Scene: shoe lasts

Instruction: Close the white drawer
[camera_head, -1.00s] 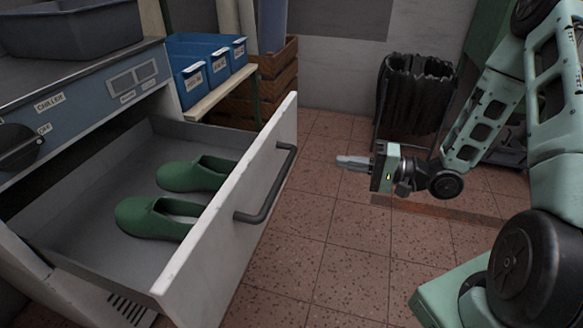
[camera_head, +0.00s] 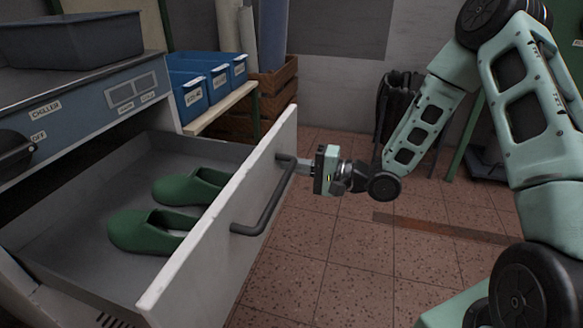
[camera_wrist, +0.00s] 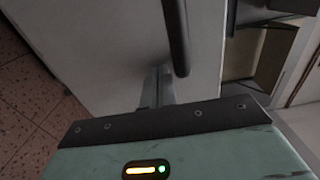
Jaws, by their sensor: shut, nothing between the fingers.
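The white drawer (camera_head: 224,235) stands pulled out of the grey and blue unit at left, and its inside is in full view. Two green shoe lasts (camera_head: 190,186) lie in it. A dark bar handle (camera_head: 270,203) is fixed to its front. My gripper (camera_head: 301,166) is shut and empty, its fingertips at the drawer front by the far end of the handle. In the wrist view the fingers (camera_wrist: 158,88) point at the white front beside the handle (camera_wrist: 177,40); I cannot tell whether they touch it.
Blue labelled bins (camera_head: 207,85) sit on a shelf behind the drawer, with wooden crates (camera_head: 276,90) beside them. A grey tray (camera_head: 75,38) stands on the unit. A black bin (camera_head: 397,110) stands by the back wall. The tiled floor right of the drawer is clear.

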